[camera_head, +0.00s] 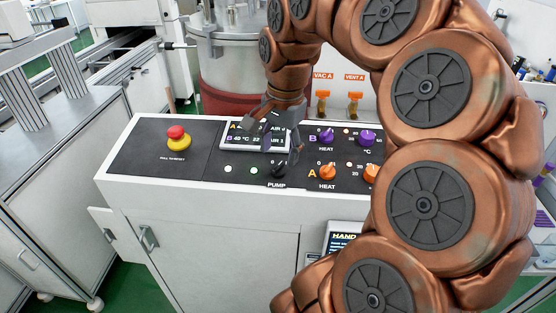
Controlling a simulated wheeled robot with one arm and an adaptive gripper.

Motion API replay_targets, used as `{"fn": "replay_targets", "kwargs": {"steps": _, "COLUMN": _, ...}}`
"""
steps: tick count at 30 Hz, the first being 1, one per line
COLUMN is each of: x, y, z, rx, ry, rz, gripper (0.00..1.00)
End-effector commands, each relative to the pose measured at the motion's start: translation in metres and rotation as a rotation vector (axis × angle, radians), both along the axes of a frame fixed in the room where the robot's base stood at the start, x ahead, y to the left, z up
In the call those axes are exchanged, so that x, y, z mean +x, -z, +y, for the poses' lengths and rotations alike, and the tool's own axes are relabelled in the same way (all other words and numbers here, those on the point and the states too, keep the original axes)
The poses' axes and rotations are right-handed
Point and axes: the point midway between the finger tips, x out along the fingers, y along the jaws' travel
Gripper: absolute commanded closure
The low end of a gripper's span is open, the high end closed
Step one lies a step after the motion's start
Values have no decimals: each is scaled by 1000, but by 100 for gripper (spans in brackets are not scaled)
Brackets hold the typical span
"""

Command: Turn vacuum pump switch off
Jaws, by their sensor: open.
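The black pump knob (279,170) sits on the dark control panel (190,165), just above the label "PUMP". Which way its pointer faces is too small to tell. My gripper (268,137) is open and hangs over the panel, just above and slightly left of the knob in the picture. It partly covers the display (240,134). Whether a finger touches the knob cannot be told.
A red and yellow emergency stop (177,138) is at the panel's left. Purple knobs (367,138) and orange knobs (327,173) marked "HEAT" are close on the right. Orange valves (354,104) and a large metal vessel (228,65) stand behind. My arm hides the panel's right end.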

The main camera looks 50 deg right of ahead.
Motion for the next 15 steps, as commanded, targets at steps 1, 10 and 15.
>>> {"fn": "replay_targets", "kwargs": {"steps": 1, "x": -1, "y": 5, "z": 1, "rx": 3, "ry": -1, "rz": 5, "gripper": 39}}
{"fn": "replay_targets", "kwargs": {"steps": 10, "x": 1, "y": 32, "z": 1, "rx": 2, "ry": -1, "rz": 6, "gripper": 39}}
{"fn": "replay_targets", "kwargs": {"steps": 15, "x": 3, "y": 39, "z": 1, "rx": 1, "ry": -2, "rz": 1, "gripper": 39}}
